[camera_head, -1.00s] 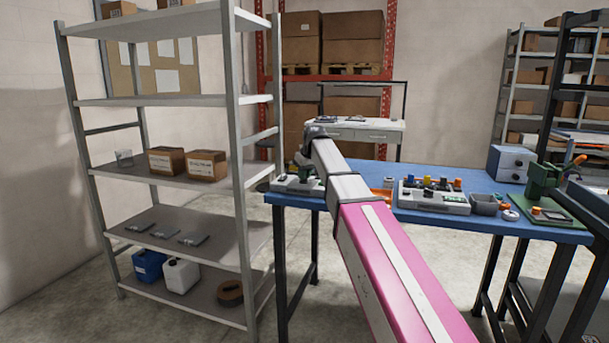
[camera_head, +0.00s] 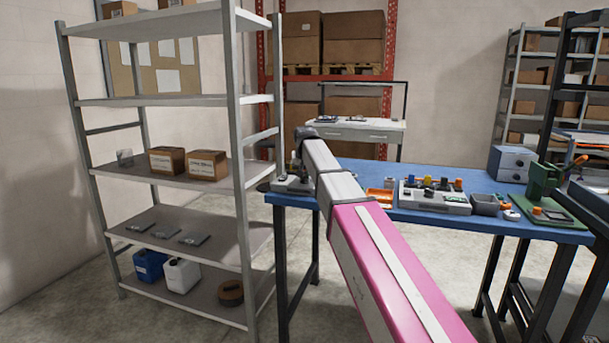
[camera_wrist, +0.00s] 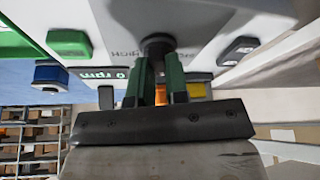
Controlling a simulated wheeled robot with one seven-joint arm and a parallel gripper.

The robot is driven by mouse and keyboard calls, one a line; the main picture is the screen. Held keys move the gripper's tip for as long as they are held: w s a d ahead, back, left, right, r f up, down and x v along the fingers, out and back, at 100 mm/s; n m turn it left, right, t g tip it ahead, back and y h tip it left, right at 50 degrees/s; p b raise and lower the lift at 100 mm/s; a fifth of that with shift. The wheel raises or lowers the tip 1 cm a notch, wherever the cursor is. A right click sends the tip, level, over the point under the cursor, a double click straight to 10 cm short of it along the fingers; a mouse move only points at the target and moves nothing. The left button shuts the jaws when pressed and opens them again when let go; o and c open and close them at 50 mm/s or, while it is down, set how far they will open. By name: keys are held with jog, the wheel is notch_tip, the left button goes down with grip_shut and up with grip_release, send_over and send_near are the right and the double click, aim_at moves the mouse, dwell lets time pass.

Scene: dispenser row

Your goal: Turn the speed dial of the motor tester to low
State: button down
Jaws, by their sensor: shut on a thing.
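The motor tester (camera_head: 290,186) is a light grey box at the left end of the blue workbench, partly hidden behind my arm. In the wrist view its pale panel (camera_wrist: 205,22) fills the top, with a small dark display (camera_wrist: 105,74) reading 0 rpm. The speed dial (camera_wrist: 158,42) is a dark round knob on this panel. My gripper (camera_wrist: 159,75) has green fingers, one on each side of the dial, and is shut on it. Lettering beside the dial is partly covered and too blurred to read surely. The dial's pointer is not visible.
Green, blue and yellow parts sit around the panel near my fingers. On the blue workbench (camera_head: 460,230) stand an orange tray (camera_head: 380,196), a grey device with coloured knobs (camera_head: 433,198) and a grey bin (camera_head: 484,204). A shelf rack (camera_head: 240,150) stands close on the left.

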jog(key=shift+f, duration=0.15)
jog(key=c, duration=1.1)
grip_release()
jog(key=v, duration=1)
jog(key=shift+s+r, duration=0.1)
jog(key=shift+r, duration=0.3)
